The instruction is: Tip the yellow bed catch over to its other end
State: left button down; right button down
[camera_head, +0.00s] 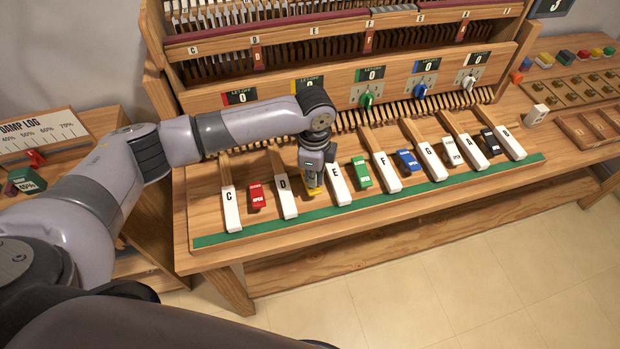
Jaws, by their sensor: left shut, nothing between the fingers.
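The yellow bed catch (318,190) sits on the key bed between the white D key (289,199) and the white E key (341,188). Most of it is hidden under my left gripper (311,182). The left gripper points down right at the catch, with its fingers shut and nothing held between them. It looks to be touching the catch or just over it. Which end of the catch is down cannot be told. My right gripper is not in view.
Red (257,197), green (361,173), blue (408,161), white (453,151) and black (490,141) catches sit between the other keys. A green strip (380,199) runs along the front edge. Above stands a panel with dials and coloured knobs (366,100).

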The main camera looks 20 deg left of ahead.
pick_arm(q)
jog(key=shift+f, duration=0.4)
jog(key=shift+f+b, duration=0.4)
jog(key=shift+f, duration=0.3)
dwell(0.3)
jog(key=shift+r, duration=0.1)
notch_tip(320, 180, up, 7)
jog(key=p, duration=0.8)
dwell(0.5)
